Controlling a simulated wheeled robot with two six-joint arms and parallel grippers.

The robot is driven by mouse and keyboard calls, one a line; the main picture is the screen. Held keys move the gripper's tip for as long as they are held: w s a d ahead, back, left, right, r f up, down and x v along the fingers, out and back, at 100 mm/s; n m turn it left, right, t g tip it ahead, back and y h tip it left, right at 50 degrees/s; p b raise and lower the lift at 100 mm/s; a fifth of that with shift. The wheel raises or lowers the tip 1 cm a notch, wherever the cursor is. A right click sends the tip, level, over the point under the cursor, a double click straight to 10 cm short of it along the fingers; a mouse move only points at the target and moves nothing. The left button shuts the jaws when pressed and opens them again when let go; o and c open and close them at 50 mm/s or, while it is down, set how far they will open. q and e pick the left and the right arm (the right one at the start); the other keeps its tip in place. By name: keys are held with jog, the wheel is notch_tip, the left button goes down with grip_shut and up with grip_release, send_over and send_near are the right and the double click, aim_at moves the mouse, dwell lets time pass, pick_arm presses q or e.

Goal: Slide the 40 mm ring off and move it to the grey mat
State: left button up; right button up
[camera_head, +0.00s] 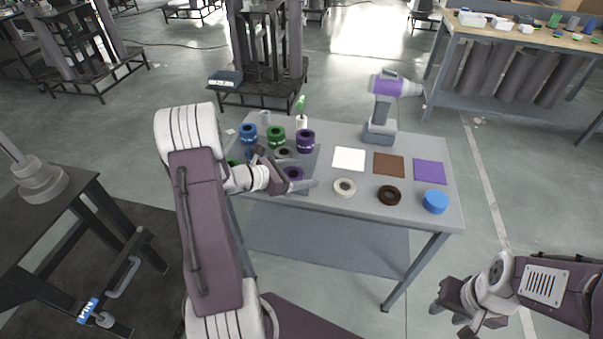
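Blue (248,134), green (276,136) and purple (305,140) ring-like pieces stand in a row on a dark grey board (314,163) at the table's left. In front of them are a dark ring-like piece (284,152) and a purple ring (293,173). No size marks are readable, so I cannot tell which is the 40 mm ring. My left gripper (298,181) is low over the board, beside the purple ring; its arm hides part of the board. Whether it grips anything is unclear. My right gripper (452,318) is open and empty, off the table at lower right. I cannot single out a grey mat.
White (349,159), brown (389,164) and purple (429,172) mats lie on the table's right half. A cream ring (345,187), a dark brown ring (389,195) and a blue cylinder (435,201) lie in front of them. A purple-grey drill (380,132) stands behind.

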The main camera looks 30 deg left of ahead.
pick_arm(q)
jog(key=p+v, duration=0.1)
jog(key=v, duration=0.8)
dwell(0.5)
